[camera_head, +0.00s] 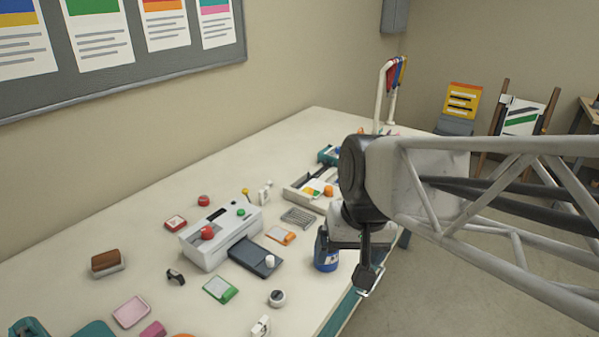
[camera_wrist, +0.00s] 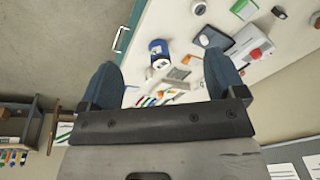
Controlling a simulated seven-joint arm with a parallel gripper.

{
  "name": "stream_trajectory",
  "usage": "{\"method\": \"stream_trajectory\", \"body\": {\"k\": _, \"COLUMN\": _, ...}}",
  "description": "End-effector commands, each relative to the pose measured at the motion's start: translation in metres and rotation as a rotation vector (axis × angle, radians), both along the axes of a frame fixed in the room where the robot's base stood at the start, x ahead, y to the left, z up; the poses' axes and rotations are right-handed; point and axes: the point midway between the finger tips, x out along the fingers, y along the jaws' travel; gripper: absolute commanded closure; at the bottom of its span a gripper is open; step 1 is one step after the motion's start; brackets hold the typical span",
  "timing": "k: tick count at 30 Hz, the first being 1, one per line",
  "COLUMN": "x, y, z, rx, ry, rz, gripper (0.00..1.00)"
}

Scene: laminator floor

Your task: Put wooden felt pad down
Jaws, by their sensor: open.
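A brown wooden block with a pale grey underside, which looks like the wooden felt pad (camera_head: 108,262), rests on the white table (camera_head: 165,215) at the left in the head view. I cannot make it out in the wrist view. My gripper (camera_head: 362,274) is over the table's right front edge, well to the right of the pad. In the wrist view its two blue fingers are spread wide, with nothing held between them (camera_wrist: 163,82).
A blue can (camera_head: 326,258) stands by the edge beside my gripper. A white laminator (camera_head: 215,240) with a dark tray stands mid-table. A pink tray (camera_head: 131,311) lies near the pad. A green-framed card (camera_head: 220,289) and several small items are scattered around.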

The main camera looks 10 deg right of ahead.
Motion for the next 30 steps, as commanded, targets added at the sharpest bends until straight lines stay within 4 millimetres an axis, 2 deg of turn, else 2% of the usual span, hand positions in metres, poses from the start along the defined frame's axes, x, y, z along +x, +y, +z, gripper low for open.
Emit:
{"method": "stream_trajectory", "body": {"k": 3, "x": -0.024, "y": -0.016, "z": -0.002, "rx": -0.059, "ry": -0.038, "rz": 0.034, "gripper": 0.11}}
{"method": "stream_trajectory", "body": {"k": 9, "x": -0.042, "y": -0.029, "z": -0.006, "rx": -0.115, "ry": -0.067, "rz": 0.069, "gripper": 0.11}}
{"method": "stream_trajectory", "body": {"k": 30, "x": -0.045, "y": -0.031, "z": -0.006, "rx": -0.123, "ry": -0.070, "rz": 0.075, "gripper": 0.11}}
